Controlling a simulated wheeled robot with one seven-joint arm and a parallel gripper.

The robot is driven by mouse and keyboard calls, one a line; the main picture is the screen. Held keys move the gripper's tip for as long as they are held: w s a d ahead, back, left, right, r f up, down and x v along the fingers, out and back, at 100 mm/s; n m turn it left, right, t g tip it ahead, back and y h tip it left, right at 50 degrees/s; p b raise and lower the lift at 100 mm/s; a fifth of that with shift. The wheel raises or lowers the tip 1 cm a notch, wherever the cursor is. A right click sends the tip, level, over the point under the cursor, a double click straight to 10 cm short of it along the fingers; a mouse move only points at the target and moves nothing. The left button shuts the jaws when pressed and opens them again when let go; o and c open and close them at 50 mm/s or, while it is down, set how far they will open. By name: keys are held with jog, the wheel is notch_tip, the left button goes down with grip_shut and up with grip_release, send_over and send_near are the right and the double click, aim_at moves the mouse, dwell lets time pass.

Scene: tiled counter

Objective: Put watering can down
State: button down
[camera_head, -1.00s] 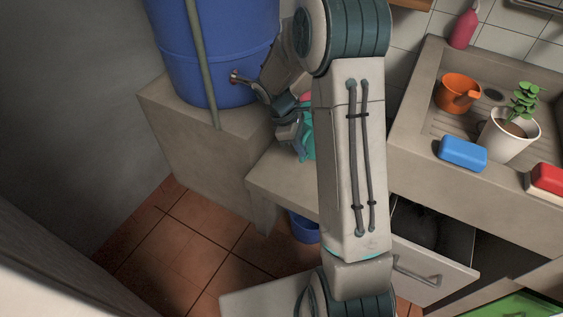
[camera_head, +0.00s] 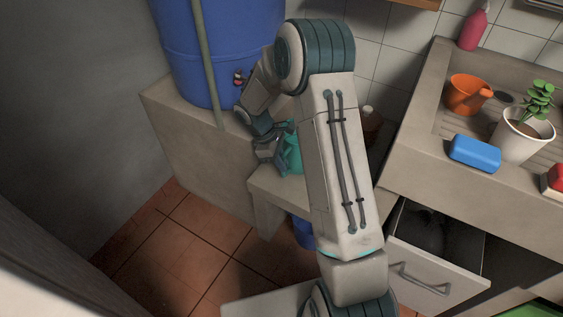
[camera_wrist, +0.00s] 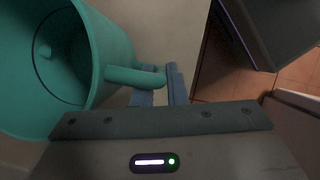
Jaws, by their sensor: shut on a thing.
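The teal watering can (camera_head: 292,156) is at the low concrete ledge (camera_head: 285,190), partly hidden behind my arm in the head view. My gripper (camera_head: 270,152) is at its left side. In the wrist view, the can's round open body (camera_wrist: 112,45) fills the upper left, with its mouth toward the camera. My gripper's fingers (camera_wrist: 165,88) are closed around the short handle at the can's side. I cannot tell whether the can's base touches the ledge.
A big blue barrel (camera_head: 225,50) stands on a taller concrete block (camera_head: 190,120) to the left. A blue bucket (camera_head: 303,232) is under the ledge. An open drawer (camera_head: 435,262) is at right, below the sink (camera_head: 445,130) with an orange pot (camera_head: 464,95), blue sponge (camera_head: 475,152) and plant pot (camera_head: 522,138).

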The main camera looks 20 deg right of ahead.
jog(key=shift+f, duration=0.1)
jog(key=c, duration=1.5)
grip_release()
jog(key=shift+o, duration=0.2)
jog(key=p+v, duration=0.3)
jog(key=v, duration=0.9)
